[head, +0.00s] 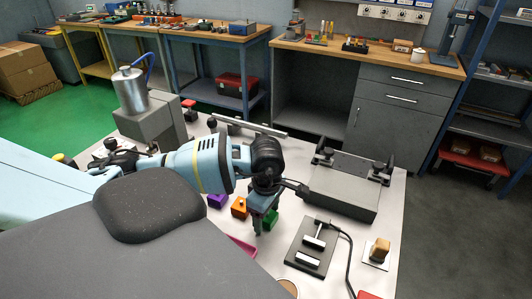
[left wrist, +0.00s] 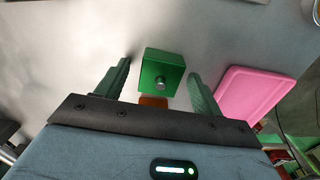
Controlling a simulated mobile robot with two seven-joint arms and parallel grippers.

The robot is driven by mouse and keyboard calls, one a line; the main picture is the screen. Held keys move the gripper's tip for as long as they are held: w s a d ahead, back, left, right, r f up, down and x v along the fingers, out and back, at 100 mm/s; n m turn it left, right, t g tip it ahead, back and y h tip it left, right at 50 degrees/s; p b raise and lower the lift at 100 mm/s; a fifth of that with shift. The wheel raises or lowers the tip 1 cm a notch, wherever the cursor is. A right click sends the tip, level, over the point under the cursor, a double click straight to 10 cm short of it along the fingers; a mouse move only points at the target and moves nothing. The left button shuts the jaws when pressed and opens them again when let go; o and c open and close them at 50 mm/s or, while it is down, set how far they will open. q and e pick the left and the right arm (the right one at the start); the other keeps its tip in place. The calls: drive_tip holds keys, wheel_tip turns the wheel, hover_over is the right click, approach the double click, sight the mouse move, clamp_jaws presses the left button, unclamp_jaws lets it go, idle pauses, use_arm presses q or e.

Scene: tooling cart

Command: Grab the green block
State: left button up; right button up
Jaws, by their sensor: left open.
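The green block (left wrist: 163,68) has a small round metal knob on top. In the left wrist view it lies between the two fingers of my left gripper (left wrist: 160,85), with a gap on both sides. In the head view the green block (head: 270,219) sits on the white table top, partly hidden by my left gripper (head: 262,222), whose fingers point down over it. My left gripper is open and holds nothing. My right gripper is not in view.
An orange block (head: 239,207) and a purple block (head: 217,200) stand left of the green one. A pink tray (left wrist: 254,96) lies close to the right finger in the wrist view. A black-based fixture (head: 311,247) and a grey box device (head: 343,190) stand to the right.

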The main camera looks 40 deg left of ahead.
use_arm(q)
drive_tip(key=shift+f, duration=0.1)
drive_tip(key=c, duration=1.2)
drive_tip(key=shift+r, duration=0.85)
drive_tip(key=shift+s+a+r+b, duration=0.1)
drive_tip(key=shift+r+b, duration=0.2)
drive_tip(key=shift+r, duration=0.65)
drive_tip(key=s+a, duration=0.2)
drive_tip(key=s, duration=0.2)
drive_tip(key=s+a+r, duration=0.1)
drive_tip(key=s, duration=0.2)
drive_tip(key=s+a, duration=0.2)
drive_tip(key=s, duration=0.2)
drive_tip(key=shift+s+a+r+b, duration=0.15)
drive_tip(key=shift+s+a+b, duration=0.15)
drive_tip(key=shift+s, duration=0.05)
drive_tip(key=shift+s+a+r, duration=0.1)
drive_tip(key=shift+s+a, duration=0.1)
drive_tip(key=shift+s, duration=0.3)
drive_tip(key=shift+s+a, duration=0.2)
drive_tip(key=shift+s, duration=0.25)
drive_tip(key=shift+s+a+p, duration=0.15)
drive_tip(key=shift+s+p, duration=0.15)
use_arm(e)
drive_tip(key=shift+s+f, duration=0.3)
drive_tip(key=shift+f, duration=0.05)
